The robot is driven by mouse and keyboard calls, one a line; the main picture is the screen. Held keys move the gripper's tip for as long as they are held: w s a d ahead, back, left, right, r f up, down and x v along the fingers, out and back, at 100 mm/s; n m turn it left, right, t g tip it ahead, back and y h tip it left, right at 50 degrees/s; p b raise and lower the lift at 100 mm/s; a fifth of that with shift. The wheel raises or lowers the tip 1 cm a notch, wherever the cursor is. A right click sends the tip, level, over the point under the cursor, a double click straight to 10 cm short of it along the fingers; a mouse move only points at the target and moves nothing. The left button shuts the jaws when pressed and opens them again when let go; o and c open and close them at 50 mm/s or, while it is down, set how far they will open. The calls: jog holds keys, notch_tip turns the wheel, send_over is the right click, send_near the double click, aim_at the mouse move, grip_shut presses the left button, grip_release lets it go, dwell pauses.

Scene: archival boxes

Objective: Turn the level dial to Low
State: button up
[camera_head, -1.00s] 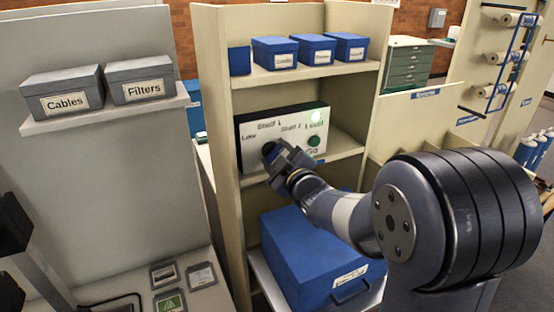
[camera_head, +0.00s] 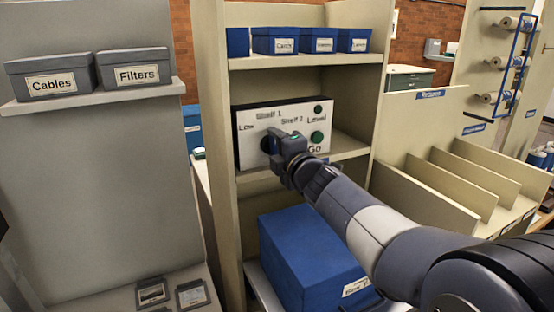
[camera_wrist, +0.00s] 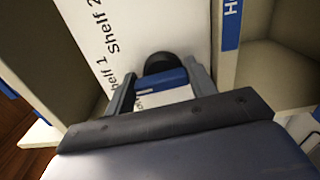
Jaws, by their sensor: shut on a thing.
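The white control panel (camera_head: 250,150) stands on the middle shelf and carries the words Low, Shelf 1, Shelf 2, Level and Go. Its dark level dial (camera_head: 266,144) sits at the lower left of the panel, partly hidden by my gripper (camera_head: 275,149). My gripper is shut on the dial, reaching in from the lower right. In the wrist view the dark round dial (camera_wrist: 160,62) lies between my two fingers, with the panel (camera_wrist: 140,25) behind it. Which mark the dial points to cannot be made out.
A green Go button (camera_head: 317,137) and a small dark green lamp (camera_head: 318,110) are at the panel's right. Blue boxes (camera_head: 275,41) line the shelf above. A large blue box (camera_head: 305,250) stands below. Divider slots (camera_head: 450,185) are at the right.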

jog(key=n+b, duration=0.2)
jog(key=n, duration=0.2)
jog(key=shift+a+f+n+b, duration=0.1)
jog(key=shift+f+n+b, duration=0.05)
jog(key=shift+n+b, duration=0.2)
jog(key=n+b, duration=0.1)
jog(key=n, duration=0.3)
jog(key=shift+b, duration=0.4)
jog(key=shift+n, duration=0.35)
jog(key=o, duration=1)
jog(key=shift+s, duration=0.1)
jog(key=shift+p+v, duration=0.35)
jog(key=shift+v, duration=5)
jog(key=shift+a, duration=0.1)
